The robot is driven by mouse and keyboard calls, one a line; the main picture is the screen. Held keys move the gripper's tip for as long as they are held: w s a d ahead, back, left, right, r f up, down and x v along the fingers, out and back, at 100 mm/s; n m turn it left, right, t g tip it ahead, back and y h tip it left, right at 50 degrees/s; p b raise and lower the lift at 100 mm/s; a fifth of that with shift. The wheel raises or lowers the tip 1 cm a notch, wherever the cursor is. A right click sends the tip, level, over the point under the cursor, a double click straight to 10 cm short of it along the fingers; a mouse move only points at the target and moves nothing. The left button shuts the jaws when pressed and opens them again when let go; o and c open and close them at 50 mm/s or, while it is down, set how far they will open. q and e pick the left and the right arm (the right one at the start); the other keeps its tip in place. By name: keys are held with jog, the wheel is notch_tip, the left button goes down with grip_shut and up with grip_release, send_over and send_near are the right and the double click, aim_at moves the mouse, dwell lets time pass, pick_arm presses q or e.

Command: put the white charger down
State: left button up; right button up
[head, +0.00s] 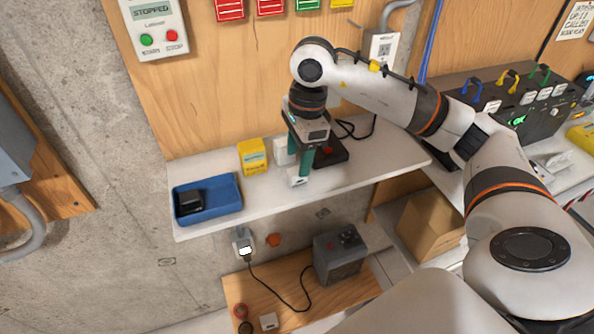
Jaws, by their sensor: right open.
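My right gripper (299,163) is over the white shelf (378,156), pointing down, with its two green fingers apart. A white block (281,152), which may be the white charger, stands on the shelf just behind and left of the fingers. A smaller white piece (297,181) is at the foot of the nearer finger. I cannot tell which of the two is the charger, nor whether a finger touches either one. My left gripper is out of view.
A blue tray (224,206) with a black item (189,202) and a yellow box (252,156) stand left on the shelf. A dark box (330,154) with a cable is close right of the gripper. Bare shelf lies in front of the yellow box.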

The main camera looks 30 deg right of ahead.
aim_at(297, 170)
notch_tip(297, 170, down, 4)
jog(key=shift+w+f+p, duration=0.1)
jog(key=shift+w+p, duration=0.05)
jog(key=shift+p, duration=1.1)
jog(key=shift+f, duration=0.3)
jog(key=shift+w+f, duration=0.1)
jog(key=shift+f, duration=0.15)
jog(key=c, duration=1.1)
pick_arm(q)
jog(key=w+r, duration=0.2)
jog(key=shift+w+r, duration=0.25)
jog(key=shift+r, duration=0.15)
pick_arm(e)
jog(key=shift+c, duration=0.2)
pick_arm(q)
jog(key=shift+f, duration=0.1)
pick_arm(e)
jog(key=shift+r, duration=0.15)
